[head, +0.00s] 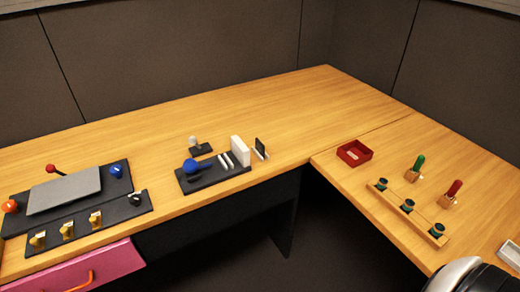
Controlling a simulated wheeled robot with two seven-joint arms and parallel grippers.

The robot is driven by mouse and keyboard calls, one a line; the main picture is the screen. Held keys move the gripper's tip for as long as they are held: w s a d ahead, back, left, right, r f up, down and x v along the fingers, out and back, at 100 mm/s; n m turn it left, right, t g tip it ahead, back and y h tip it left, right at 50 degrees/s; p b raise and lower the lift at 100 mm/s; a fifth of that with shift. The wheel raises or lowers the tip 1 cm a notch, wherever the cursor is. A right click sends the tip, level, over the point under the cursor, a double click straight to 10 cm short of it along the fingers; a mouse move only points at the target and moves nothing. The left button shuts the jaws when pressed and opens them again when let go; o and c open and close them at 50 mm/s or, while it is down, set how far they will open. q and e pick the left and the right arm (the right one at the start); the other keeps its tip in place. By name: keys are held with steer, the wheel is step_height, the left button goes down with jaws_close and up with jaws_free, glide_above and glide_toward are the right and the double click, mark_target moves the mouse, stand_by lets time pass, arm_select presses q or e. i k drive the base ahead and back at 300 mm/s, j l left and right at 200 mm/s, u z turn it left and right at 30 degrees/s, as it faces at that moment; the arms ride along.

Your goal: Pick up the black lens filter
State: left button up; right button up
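A small thin black square plate (260,146) stands upright on the wooden desk, just right of a black panel. It looks like the black lens filter, with a pale piece at its foot; it is too small to tell how it is held. The black panel (205,178) carries a blue ball (190,165), thin white upright plates (227,159) and a larger white block (240,151). Neither of my grippers is in view. A grey and black rounded part at the lower right corner looks like part of my arm, with no fingers showing.
A dark panel with a grey plate (63,192) and knobs lies at left, above a pink drawer (100,270). A red tray (354,153), a wooden rack (408,210) and green- and red-handled tools (417,165) sit on the right desk. The desk behind is clear.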

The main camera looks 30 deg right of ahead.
mark_target(260, 147)
steer(key=z, duration=0.3)
steer(key=i+l+z, duration=0.15)
steer(key=z, duration=0.3)
steer(key=i+l+z, duration=0.25)
steer(key=z, duration=0.2)
steer(key=i+l+z, duration=0.1)
steer(key=z, duration=0.35)
steer(key=i, duration=0.25)
